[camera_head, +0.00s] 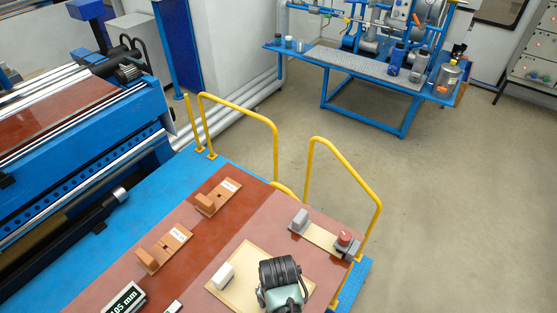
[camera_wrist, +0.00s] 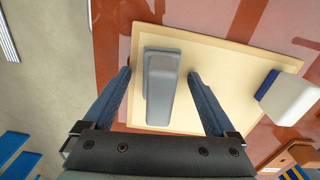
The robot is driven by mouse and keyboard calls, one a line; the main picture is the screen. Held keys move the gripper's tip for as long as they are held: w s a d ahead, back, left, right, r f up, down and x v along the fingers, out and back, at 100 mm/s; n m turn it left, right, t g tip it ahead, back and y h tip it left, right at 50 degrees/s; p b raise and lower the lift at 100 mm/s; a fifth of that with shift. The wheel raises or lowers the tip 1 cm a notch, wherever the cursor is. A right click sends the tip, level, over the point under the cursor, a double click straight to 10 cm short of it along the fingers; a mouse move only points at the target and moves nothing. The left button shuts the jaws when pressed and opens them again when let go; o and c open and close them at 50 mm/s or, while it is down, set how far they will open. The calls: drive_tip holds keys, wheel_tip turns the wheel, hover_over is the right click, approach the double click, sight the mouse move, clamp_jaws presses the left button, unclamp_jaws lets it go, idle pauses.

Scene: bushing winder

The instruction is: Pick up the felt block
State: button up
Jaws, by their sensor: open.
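A grey block with rounded edges, which I take as the felt block (camera_wrist: 163,85), lies on a pale beige board (camera_wrist: 222,70) in the wrist view. My gripper (camera_wrist: 159,74) is open, with one finger on each side of the grey block. A gap shows between the block and the right finger; the left finger is closer to it. I cannot tell how high the fingertips are above the board. In the head view my gripper (camera_head: 281,280) is over the board (camera_head: 247,254) and hides the grey block.
A white block (camera_head: 222,276) with a blue side (camera_wrist: 288,97) sits near the board's edge. Wooden blocks on labelled plates (camera_head: 164,248) stand left of the board. A strip with a grey block (camera_head: 300,219) and a red-topped item (camera_head: 345,240) lies behind. Yellow rails (camera_head: 340,165) edge the platform.

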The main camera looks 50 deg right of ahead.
drive_tip(key=shift+c, duration=0.3)
clamp_jaws()
wheel_tip(320, 180, up, 10)
drive_tip(key=shift+r+b, duration=0.1)
drive_tip(key=shift+b, duration=0.75)
